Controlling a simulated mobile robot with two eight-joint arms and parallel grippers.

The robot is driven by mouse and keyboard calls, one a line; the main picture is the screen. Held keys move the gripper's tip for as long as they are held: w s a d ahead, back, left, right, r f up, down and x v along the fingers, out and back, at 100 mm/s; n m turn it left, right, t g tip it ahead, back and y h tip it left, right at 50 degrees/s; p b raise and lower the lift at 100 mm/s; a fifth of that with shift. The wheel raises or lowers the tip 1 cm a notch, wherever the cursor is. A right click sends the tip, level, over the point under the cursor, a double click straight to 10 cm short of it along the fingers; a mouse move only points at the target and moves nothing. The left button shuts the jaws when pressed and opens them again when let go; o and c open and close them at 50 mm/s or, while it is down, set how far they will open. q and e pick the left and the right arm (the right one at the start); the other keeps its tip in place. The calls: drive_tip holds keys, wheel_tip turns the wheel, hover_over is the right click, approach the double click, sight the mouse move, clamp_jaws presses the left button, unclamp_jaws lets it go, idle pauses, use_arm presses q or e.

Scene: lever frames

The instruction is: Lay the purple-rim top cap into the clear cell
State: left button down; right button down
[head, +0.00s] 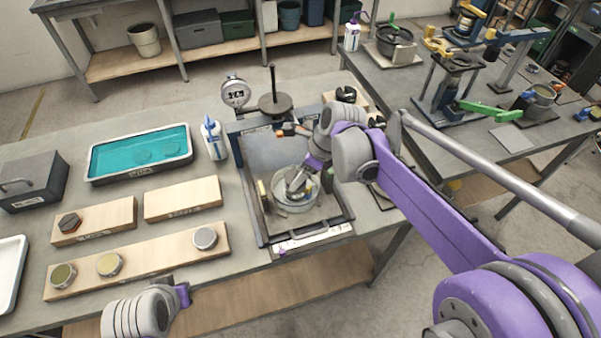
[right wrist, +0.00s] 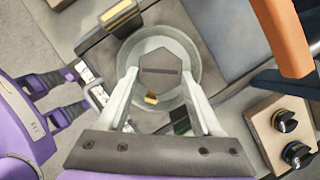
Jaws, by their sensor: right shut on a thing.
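My right gripper (head: 297,184) reaches down into the clear cell (head: 275,196), a round see-through ring inside the press frame. In the right wrist view its two pale fingers (right wrist: 162,105) are shut on a grey hexagonal piece with a dark slot, taken as the top cap (right wrist: 160,62). The cap shows within the outline of the clear cell (right wrist: 195,58). No purple rim can be made out, and whether the cap touches the cell's bottom is hidden. My left gripper (head: 182,294) is at the lower left, in front of the bench; its fingers are too unclear to judge.
The press frame (head: 256,217) surrounds the cell; an orange handle (right wrist: 284,38) is close beside it. A squeeze bottle (head: 214,140) and teal-filled tray (head: 98,176) stand to the left. Wooden boards hold round pieces (head: 205,237) and a dark hexagonal piece (head: 69,222).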

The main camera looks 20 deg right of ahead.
drive_tip(key=shift+f, duration=0.15)
idle(0.5)
unclamp_jaws()
drive_tip(key=v, duration=1.1)
drive_tip(key=s+f+n+t+h, duration=0.1)
drive_tip(key=s+f+n, duration=0.5)
drive_tip(key=n, duration=0.6)
drive_tip(key=s+f+n+t+h, duration=0.2)
drive_tip(key=s+f+n, duration=0.5)
drive_tip(key=s+n, duration=0.3)
drive_tip(key=n, duration=0.3)
drive_tip(key=shift+s+d+h, duration=0.2)
drive_tip(key=shift+s+h, duration=0.1)
drive_tip(key=shift+s, duration=0.1)
